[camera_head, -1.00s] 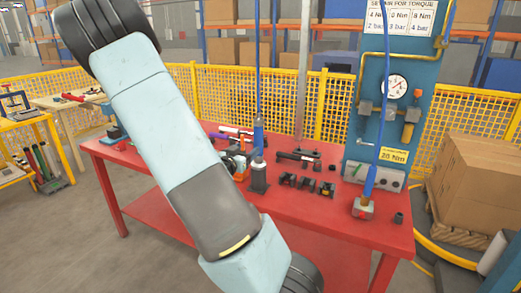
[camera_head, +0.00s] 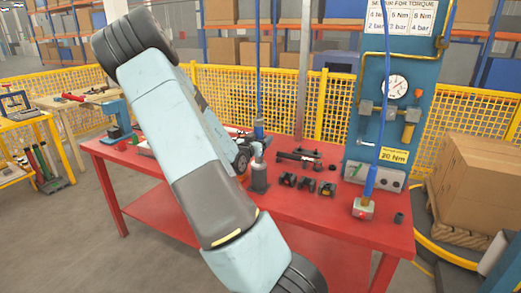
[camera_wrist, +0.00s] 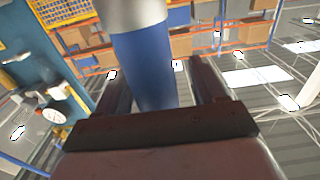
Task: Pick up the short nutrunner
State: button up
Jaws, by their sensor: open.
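In the wrist view, a cylinder with a blue body (camera_wrist: 145,70) and a pale grey upper part stands between the two fingers of my gripper (camera_wrist: 158,80). The fingers are apart on either side of it, and I see no clear grip. I take it for a nutrunner. Another blue tool (camera_head: 369,182) stands at the right on a small block. My arm hides most of my gripper in the head view.
The red bench (camera_head: 340,222) carries several dark tools and sockets (camera_head: 305,184) in the middle. A teal panel (camera_head: 400,70) with a gauge stands at the back right. Yellow mesh fencing (camera_head: 225,90) lies behind. Cardboard boxes (camera_head: 470,180) stand on the right.

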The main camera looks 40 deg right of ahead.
jog(key=shift+d, duration=0.2)
grip_shut()
dwell(0.6)
jog(key=shift+w, duration=0.1)
